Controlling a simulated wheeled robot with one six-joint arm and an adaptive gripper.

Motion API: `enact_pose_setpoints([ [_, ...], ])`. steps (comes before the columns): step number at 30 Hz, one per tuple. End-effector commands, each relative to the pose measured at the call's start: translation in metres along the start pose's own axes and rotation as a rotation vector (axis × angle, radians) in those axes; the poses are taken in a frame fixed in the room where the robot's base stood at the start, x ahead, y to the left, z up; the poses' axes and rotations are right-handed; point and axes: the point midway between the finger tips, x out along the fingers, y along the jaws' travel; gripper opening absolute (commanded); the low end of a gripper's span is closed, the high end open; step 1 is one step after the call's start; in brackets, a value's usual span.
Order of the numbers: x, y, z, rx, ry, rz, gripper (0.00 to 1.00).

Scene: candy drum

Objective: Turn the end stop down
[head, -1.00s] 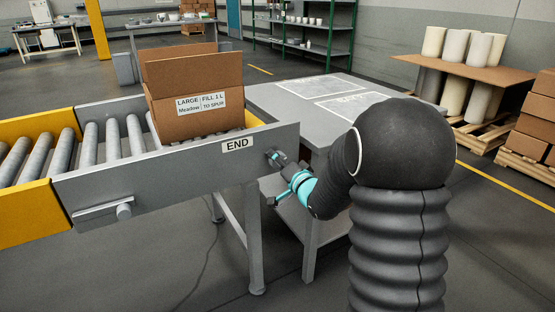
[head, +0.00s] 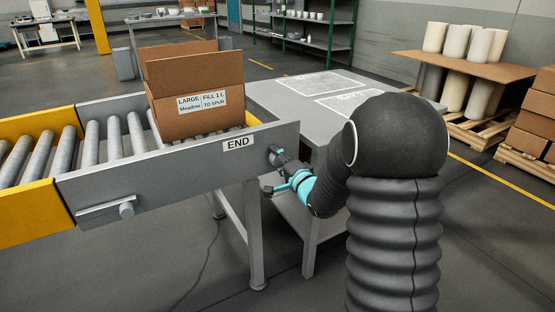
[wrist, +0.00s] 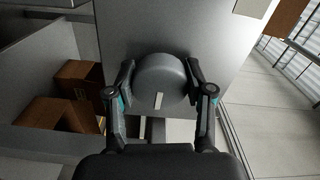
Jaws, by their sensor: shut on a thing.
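The end stop's round grey knob (wrist: 160,82) is on the grey end plate of the roller conveyor. It carries a short white mark, which lies toward the bottom of the wrist view. My gripper (wrist: 159,72) is shut on the knob, with one finger against each side. In the head view my gripper (head: 284,165) reaches the knob (head: 275,156) at the plate's right end, beside the END label (head: 238,142). The fingers and wrist partly hide the knob there.
An open cardboard box (head: 190,100) labelled LARGE FILL 1 L stands on the rollers behind the plate. A grey table (head: 275,95) adjoins the conveyor's end. A second small knob (head: 126,210) on a bar sits at the left of the plate.

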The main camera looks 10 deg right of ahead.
Motion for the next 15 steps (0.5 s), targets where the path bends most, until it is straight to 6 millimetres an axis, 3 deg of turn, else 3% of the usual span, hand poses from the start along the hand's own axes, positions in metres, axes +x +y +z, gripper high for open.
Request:
enact_pose_setpoints([
  [6,0.0004,-0.0008,-0.0001,0.000,0.000,-0.002,0.18],
  [7,0.0004,-0.0007,-0.0001,0.000,0.000,-0.002,0.60],
  [9,0.0003,-0.0006,-0.0001,0.000,0.000,-0.002,0.77],
  [15,0.0000,-0.0002,-0.0004,0.000,0.001,-0.001,0.78],
])
